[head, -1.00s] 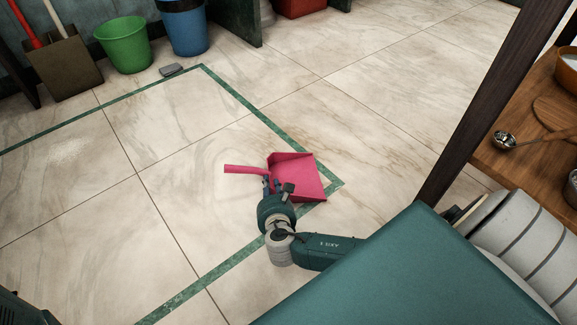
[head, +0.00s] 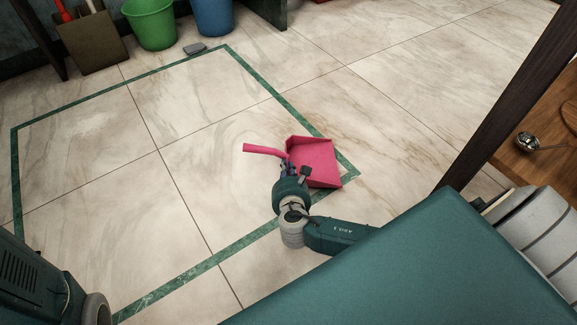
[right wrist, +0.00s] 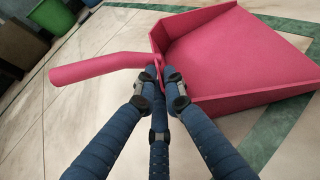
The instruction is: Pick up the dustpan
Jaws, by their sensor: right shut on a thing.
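The pink dustpan (head: 314,162) is at the middle of the head view, over the tiled floor by the green border strip. Its handle points left. My right gripper (head: 287,168) is at the dustpan where the handle meets the pan. In the right wrist view the dustpan (right wrist: 238,55) fills the upper right, and my right gripper's blue fingers (right wrist: 161,80) are closed around the base of the handle. I cannot tell whether the dustpan touches the floor. My left gripper is not in view; only part of my left arm shows at the lower left.
A brown dustpan-like bin (head: 92,42), a green bucket (head: 150,24) and a blue bucket (head: 213,16) stand at the back left. A small grey block (head: 195,49) lies near them. A wooden table (head: 548,165) with a dark leg is at right. The floor between is clear.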

